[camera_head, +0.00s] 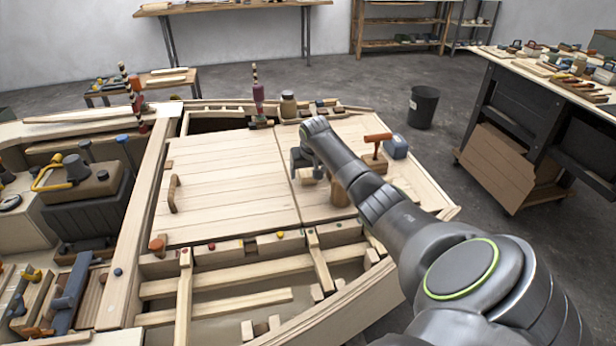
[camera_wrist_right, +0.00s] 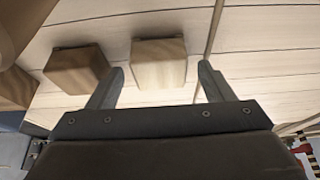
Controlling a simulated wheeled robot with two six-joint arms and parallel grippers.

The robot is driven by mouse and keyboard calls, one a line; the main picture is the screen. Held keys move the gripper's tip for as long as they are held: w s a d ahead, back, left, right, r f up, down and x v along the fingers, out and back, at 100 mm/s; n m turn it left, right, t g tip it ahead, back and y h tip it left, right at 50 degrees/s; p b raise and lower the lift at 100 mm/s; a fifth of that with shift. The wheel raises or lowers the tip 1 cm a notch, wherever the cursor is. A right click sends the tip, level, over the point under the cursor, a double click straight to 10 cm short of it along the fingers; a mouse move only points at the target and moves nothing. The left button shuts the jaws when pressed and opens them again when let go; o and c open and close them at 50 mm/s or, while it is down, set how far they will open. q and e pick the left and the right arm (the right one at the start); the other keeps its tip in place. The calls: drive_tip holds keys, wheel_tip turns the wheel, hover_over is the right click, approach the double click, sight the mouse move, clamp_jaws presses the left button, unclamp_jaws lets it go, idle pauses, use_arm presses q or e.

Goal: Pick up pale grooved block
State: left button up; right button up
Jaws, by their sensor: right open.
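A pale wooden block (camera_wrist_right: 158,62) stands on the plank deck, just beyond and between the open fingertips of my right gripper (camera_wrist_right: 161,72) in the right wrist view. It looks like the pale grooved block, but I cannot make out a groove. In the head view my right gripper (camera_head: 298,163) hangs low over the deck, with a small pale block (camera_head: 307,176) showing beside it, partly hidden by the arm. The fingers hold nothing. My left gripper is not in view.
A tan block (camera_wrist_right: 75,72) sits close left of the left finger, with a browner one (camera_wrist_right: 14,90) further left. An orange-handled tool (camera_head: 377,145) and a blue block (camera_head: 396,147) stand right of my arm. The deck planks (camera_head: 225,180) to the left are mostly clear.

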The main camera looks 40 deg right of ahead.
sight(308, 172)
drive_tip(key=shift+w+f, duration=0.15)
drive_tip(key=shift+f, duration=0.4)
drive_tip(key=shift+c, duration=0.2)
drive_tip(key=c, duration=1)
drive_tip(key=shift+d+r, duration=0.1)
wheel_tip(308, 172, up, 10)
drive_tip(key=shift+f, duration=0.1)
